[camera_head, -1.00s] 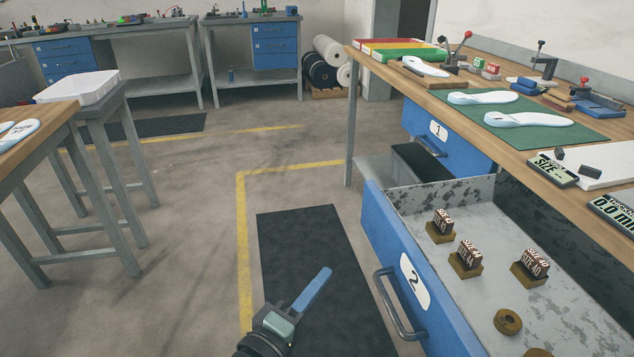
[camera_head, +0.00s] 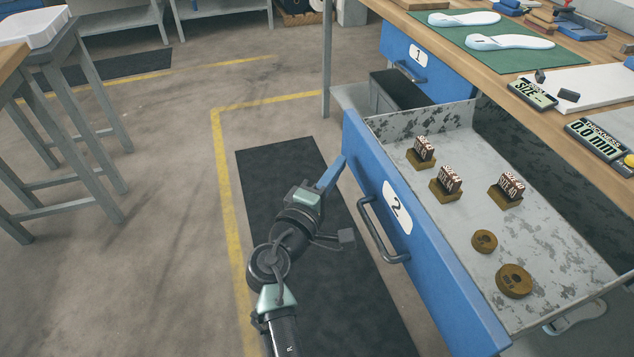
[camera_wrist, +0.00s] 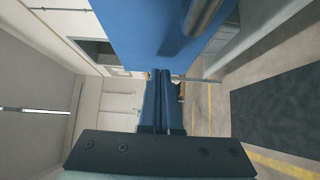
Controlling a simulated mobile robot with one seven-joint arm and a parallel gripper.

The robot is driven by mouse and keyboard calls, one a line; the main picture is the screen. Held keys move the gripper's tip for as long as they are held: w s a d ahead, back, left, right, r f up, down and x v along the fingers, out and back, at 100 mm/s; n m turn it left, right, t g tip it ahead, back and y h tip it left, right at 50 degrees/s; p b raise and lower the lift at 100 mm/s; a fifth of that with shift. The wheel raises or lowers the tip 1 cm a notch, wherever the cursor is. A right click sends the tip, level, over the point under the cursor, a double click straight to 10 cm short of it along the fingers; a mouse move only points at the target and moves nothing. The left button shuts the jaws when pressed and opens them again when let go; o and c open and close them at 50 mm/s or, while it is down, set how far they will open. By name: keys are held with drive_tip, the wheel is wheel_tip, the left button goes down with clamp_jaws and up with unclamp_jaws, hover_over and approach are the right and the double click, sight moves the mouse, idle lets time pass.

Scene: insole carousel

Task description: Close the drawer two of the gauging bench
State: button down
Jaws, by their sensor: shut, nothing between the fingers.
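Drawer two (camera_head: 467,289) of the gauging bench is pulled well out. It has a blue front with a white "2" label and a grey bar handle (camera_head: 378,232). It holds several small stamp blocks and round wooden pieces. My gripper (camera_head: 338,163) is shut and empty, its blue fingers up against or very near the far part of the drawer front; I cannot tell whether they touch. In the wrist view, the shut fingers (camera_wrist: 163,78) point at a blue panel (camera_wrist: 145,35) with part of the bar handle (camera_wrist: 205,15) above them.
The bench top (camera_head: 480,85) overhangs the drawer and carries insoles and gauges. A dark mat (camera_head: 270,190) lies on the floor below my arm. Open floor is at left.

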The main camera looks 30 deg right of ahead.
drive_tip(key=shift+s+d, duration=0.15)
drive_tip(key=shift+d, duration=0.6)
